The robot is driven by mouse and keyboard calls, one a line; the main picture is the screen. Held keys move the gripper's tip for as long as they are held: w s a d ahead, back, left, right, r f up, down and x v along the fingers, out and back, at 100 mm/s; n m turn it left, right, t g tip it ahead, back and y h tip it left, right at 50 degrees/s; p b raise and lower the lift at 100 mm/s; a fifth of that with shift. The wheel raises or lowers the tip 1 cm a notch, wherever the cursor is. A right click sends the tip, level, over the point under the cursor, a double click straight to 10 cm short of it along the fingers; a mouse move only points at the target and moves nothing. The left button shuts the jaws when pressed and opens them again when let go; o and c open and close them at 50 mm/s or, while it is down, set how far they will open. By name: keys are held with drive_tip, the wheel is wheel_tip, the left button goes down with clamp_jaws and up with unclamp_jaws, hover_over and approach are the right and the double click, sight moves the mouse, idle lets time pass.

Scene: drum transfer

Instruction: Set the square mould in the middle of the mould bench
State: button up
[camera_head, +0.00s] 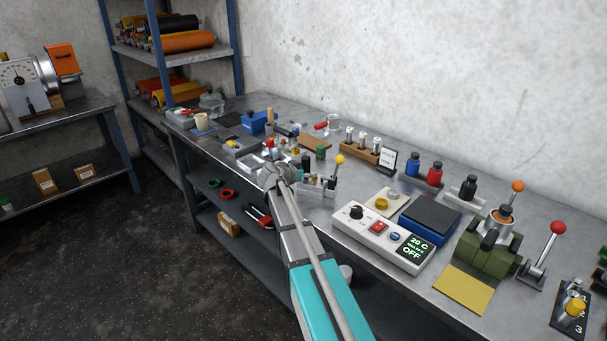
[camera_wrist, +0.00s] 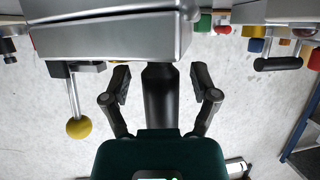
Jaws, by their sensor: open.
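My gripper (camera_wrist: 160,86) is open in the wrist view, with its two dark fingers spread. A dark upright cylinder (camera_wrist: 161,100) shows between the fingers; I see no finger closed on it. A silver block (camera_wrist: 110,38) lies just beyond it, beside a lever with a yellow ball (camera_wrist: 78,128). In the head view, a silver block (camera_head: 316,188) and a yellow-ball lever (camera_head: 339,160) stand just right of my arm's end, whose fingers I cannot make out there. I cannot tell for certain which piece is the square mould, or where the mould bench's middle lies.
The long grey bench (camera_head: 325,225) is crowded. A white control box (camera_head: 383,238), a blue-black plate device (camera_head: 429,219) and a green machine (camera_head: 487,250) stand to the right. A wooden rack (camera_head: 360,153) and bottles (camera_head: 412,165) stand behind. Shelving (camera_head: 170,50) is at the back left.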

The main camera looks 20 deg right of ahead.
drive_tip(key=shift+r, duration=0.1)
drive_tip(key=shift+s+a+r+p, duration=0.2)
drive_tip(key=shift+a+r+p, duration=0.05)
drive_tip(key=shift+a+p, duration=0.15)
drive_tip(key=p+v, duration=0.4)
drive_tip(key=v, duration=0.7)
drive_tip(key=shift+s, duration=0.1)
drive_tip(key=s+a+f+n+g+y, duration=0.2)
drive_tip(key=s+a+f+n+y, duration=0.1)
drive_tip(key=s, duration=0.4)
drive_tip(key=s+a+f+n+g+y, duration=0.2)
drive_tip(key=s+a+f+n+y, duration=0.2)
drive_tip(key=s, duration=0.4)
drive_tip(key=s+a+f+n+g+y, duration=0.2)
drive_tip(key=s+a+f+n+y, duration=0.2)
drive_tip(key=s+a, duration=0.3)
drive_tip(key=shift+s+a+f+n+y, duration=0.2)
drive_tip(key=shift+s+a+n+y, duration=0.15)
drive_tip(key=shift+s+n+y, duration=0.3)
